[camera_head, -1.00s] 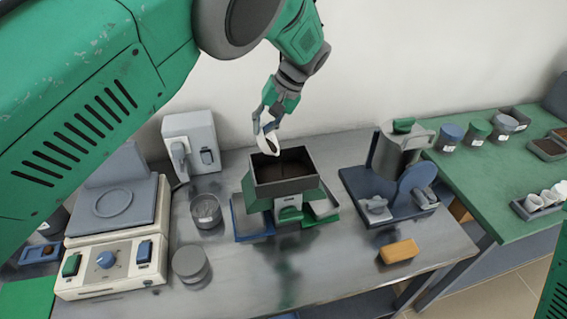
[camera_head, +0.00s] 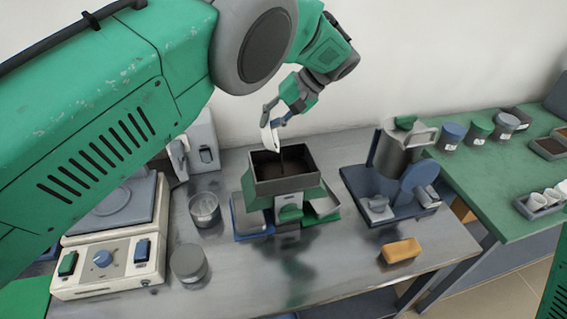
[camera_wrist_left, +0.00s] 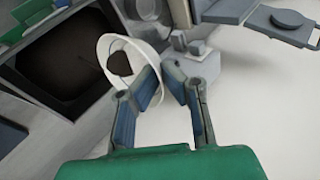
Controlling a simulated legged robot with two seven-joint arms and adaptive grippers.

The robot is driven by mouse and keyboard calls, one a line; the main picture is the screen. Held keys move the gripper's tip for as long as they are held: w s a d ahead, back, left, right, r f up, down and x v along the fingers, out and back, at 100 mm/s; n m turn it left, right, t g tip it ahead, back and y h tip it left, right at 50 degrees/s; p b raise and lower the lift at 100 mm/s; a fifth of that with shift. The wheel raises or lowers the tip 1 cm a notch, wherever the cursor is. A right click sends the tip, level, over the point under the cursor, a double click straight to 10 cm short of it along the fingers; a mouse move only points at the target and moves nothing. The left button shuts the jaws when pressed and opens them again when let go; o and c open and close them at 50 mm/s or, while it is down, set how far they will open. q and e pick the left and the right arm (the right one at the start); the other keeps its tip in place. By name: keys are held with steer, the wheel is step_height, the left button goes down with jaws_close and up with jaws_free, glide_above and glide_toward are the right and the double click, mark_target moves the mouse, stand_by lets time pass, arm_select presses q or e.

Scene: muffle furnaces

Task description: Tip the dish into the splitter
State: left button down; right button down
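My left gripper (camera_head: 271,118) is shut on the rim of a small white dish (camera_head: 266,139). It holds the dish steeply tilted, almost on edge, above the back left of the splitter (camera_head: 284,188). A thin dark stream runs from the dish side down into the splitter's open square hopper, which has dark material inside. In the left wrist view the dish (camera_wrist_left: 153,50) is at the fingertips (camera_wrist_left: 160,82) with a dark clump in it, and the hopper lies to the left. Blue and green trays sit under the splitter. My right gripper is out of view.
A balance (camera_head: 108,255) and a round metal tin (camera_head: 189,262) stand left, with a glass-like cup (camera_head: 205,208) near the splitter. A grinder-like device (camera_head: 395,175) stands right, an orange block (camera_head: 400,250) in front. The bench front is clear.

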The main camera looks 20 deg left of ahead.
arm_select(q)
steer(key=shift+w+d, duration=0.1)
steer(key=shift+r+y, duration=0.15)
steer(key=shift+y, duration=0.15)
steer(key=shift+d+f+b, duration=0.1)
steer(key=shift+f+b, duration=0.1)
steer(key=shift+b, duration=0.25)
steer(key=shift+r, duration=0.1)
